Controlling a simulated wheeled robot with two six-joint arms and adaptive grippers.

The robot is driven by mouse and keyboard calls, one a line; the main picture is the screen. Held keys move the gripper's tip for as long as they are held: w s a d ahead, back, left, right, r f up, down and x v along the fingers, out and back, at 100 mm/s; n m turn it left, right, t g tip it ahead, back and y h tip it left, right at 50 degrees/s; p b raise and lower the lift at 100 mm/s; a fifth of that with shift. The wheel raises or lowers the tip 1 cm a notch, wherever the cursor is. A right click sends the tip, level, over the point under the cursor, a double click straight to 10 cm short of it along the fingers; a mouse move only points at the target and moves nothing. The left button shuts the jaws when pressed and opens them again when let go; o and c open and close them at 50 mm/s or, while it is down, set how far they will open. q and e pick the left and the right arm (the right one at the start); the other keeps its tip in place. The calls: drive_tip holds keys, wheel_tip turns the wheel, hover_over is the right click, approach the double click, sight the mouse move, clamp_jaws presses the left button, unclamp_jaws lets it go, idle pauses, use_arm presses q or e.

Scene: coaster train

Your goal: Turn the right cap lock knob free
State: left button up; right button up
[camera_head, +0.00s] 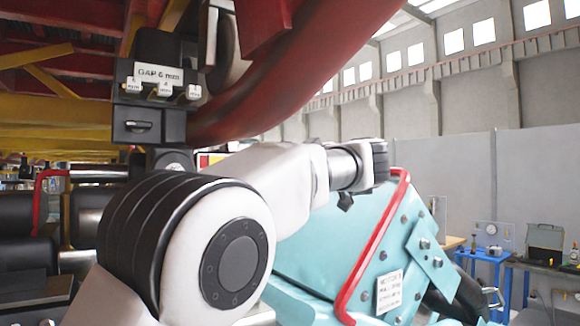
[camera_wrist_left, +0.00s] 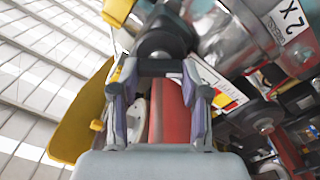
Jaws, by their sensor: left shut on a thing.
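My left gripper (camera_wrist_left: 161,82) shows in the left wrist view with its two fingers apart. A dark, bar-like part (camera_wrist_left: 161,67) lies between the fingertips, and they close on its ends. Behind it is a rounded dark body (camera_wrist_left: 166,38), like a knob. I cannot tell for sure that this is the right cap lock knob. A red surface (camera_wrist_left: 168,112) shows between the fingers, nearer the palm. In the head view my white and black arm covers the middle, and no fingertips show there. My right gripper is in neither view.
A turquoise housing (camera_head: 322,238) with a red bar (camera_head: 372,245) stands behind my arm. A black box with a "GAP 6 mm" label (camera_head: 158,74) hangs at upper left, beside a thick red tube (camera_head: 290,85). A blue bench (camera_head: 484,256) stands at right.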

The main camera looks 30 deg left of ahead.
use_arm(q)
drive_tip(key=shift+s+a+n+b, duration=0.1)
drive_tip(key=shift+n+b, duration=1.55)
drive_tip(key=shift+n, duration=3.95)
drive_tip(key=o, duration=1.1)
drive_tip(key=shift+c, duration=0.2)
drive_tip(key=shift+o, duration=0.4)
drive_tip(key=shift+a+f, duration=0.15)
drive_tip(key=shift+f, duration=0.05)
drive_tip(key=v, duration=1.1)
drive_tip(key=shift+d, duration=0.35)
